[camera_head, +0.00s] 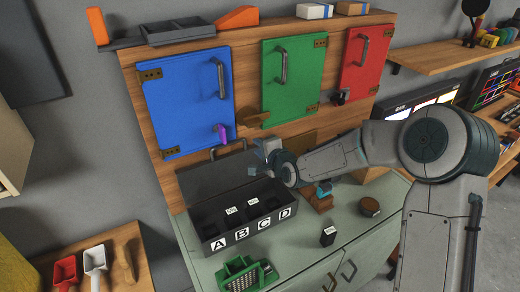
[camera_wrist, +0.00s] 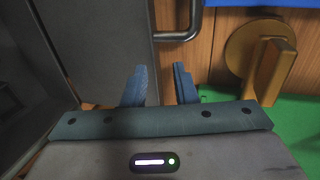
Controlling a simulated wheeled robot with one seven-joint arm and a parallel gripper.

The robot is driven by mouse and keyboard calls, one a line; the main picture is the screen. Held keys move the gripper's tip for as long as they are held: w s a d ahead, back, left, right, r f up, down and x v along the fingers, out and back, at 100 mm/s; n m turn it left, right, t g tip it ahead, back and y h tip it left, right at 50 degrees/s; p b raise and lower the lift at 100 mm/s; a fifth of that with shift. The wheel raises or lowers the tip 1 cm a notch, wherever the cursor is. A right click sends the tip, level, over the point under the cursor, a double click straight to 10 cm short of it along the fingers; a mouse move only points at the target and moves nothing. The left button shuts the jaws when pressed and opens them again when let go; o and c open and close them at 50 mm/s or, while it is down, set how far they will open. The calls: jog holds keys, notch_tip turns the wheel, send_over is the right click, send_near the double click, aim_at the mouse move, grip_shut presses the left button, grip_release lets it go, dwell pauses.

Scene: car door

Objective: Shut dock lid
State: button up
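The dock is a dark grey box (camera_head: 225,243) on the green counter, with white letters A, B, C and D along its front. Its lid (camera_head: 210,178) stands open and raised at the back of the box, with a bar handle (camera_head: 228,147) at its top edge. In the wrist view the grey lid (camera_wrist: 95,45) fills the left side, and its handle (camera_wrist: 180,36) lies just beyond my fingers. My gripper (camera_wrist: 160,85) is open and empty, its two blue fingers apart. In the head view my gripper (camera_head: 267,158) is beside the lid's right end, above the box.
Blue (camera_head: 188,100), green (camera_head: 294,80) and red (camera_head: 362,62) doors hang on the wooden panel behind. A green grater-like item (camera_head: 248,275), a small black block (camera_head: 328,236) and a round brown item (camera_head: 370,206) are on the counter (camera_head: 300,248). A wooden knob (camera_wrist: 262,58) stands right of my fingers.

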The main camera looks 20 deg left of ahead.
jog(key=shift+w+a, duration=0.4)
jog(key=shift+a, duration=0.05)
dwell(0.6)
grip_shut()
jog(key=shift+r, duration=0.2)
jog(key=shift+a+r, duration=0.2)
jog(key=shift+r, duration=0.05)
dwell(1.0)
jog(key=shift+s+d+f, duration=0.1)
jog(key=shift+d+f, duration=0.1)
jog(key=shift+s+d+f+b, duration=0.15)
jog(key=shift+s+d+b, duration=0.15)
jog(key=shift+s+d, duration=0.4)
jog(key=shift+s+d+f+b, duration=0.1)
jog(key=shift+s+d+b, duration=0.3)
jog(key=shift+d, duration=0.4)
